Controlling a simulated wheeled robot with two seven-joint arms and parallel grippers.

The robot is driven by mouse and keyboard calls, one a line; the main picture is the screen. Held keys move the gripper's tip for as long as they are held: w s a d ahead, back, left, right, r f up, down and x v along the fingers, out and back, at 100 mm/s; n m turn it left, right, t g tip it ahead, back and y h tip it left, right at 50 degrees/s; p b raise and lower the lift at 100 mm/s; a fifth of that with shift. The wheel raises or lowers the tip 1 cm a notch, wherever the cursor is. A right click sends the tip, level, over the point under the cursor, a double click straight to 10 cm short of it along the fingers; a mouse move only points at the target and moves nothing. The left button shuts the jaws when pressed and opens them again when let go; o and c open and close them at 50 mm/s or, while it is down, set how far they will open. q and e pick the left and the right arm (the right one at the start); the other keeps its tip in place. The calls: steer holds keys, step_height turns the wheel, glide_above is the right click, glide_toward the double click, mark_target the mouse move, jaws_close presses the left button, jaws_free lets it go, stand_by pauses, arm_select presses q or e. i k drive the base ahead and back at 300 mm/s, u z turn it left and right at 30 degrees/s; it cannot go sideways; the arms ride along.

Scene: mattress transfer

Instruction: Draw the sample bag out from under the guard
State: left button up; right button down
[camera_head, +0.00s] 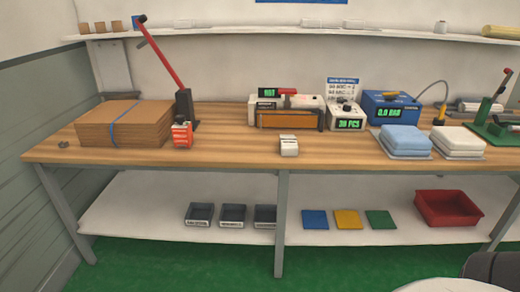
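A white machine (262,103) with a green "HOT" display stands at the back middle of the wooden bench. An amber-brown panel (288,119) in a dark frame covers its front and looks like the guard. I cannot make out a sample bag under it; the panel or the distance hides it. A small white block-like item (289,146) lies apart from it, near the front edge of the bench. Neither of my grippers shows in the head view.
On the bench (230,140) are strapped cardboard (125,125), a red-handled lever tool (184,105), a white unit (346,115), a blue unit (391,108), folded blue (403,139) and white (458,140) pads, and a green press (495,128). A lower shelf holds bins. Bench space left of the white block is clear.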

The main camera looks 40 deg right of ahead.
mark_target(288, 144)
steer(key=z, duration=0.05)
steer(key=i, duration=1.35)
steer(key=z, duration=0.55)
